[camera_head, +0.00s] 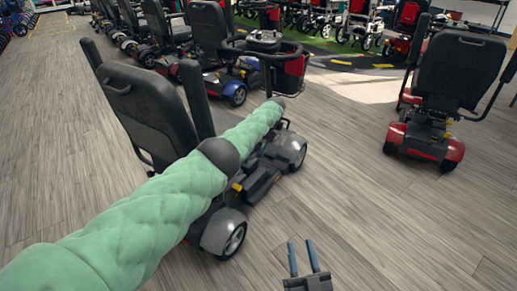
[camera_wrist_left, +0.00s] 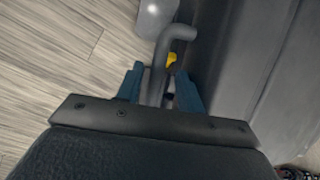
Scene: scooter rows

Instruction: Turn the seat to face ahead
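The black seat (camera_head: 150,100) of the nearest scooter shows in the head view, left of centre, its backrest toward the left and an armrest on its near side. The scooter's grey rear fender (camera_head: 220,229) and dark base (camera_head: 262,182) show below. My green left arm crosses in front of the seat and hides part of it; the left gripper is hidden in the head view. In the left wrist view, my left gripper (camera_wrist_left: 160,87) has its blue fingers apart, on either side of a bent grey lever (camera_wrist_left: 178,33). My right gripper (camera_head: 304,258) is open and empty over the floor.
A red and black scooter (camera_head: 452,85) stands at the right. A row of scooters (camera_head: 207,40) runs along the back left, one with blue fenders. A black basket with red (camera_head: 287,72) is just behind my arm. Wooden floor (camera_head: 370,215) is clear at the front right.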

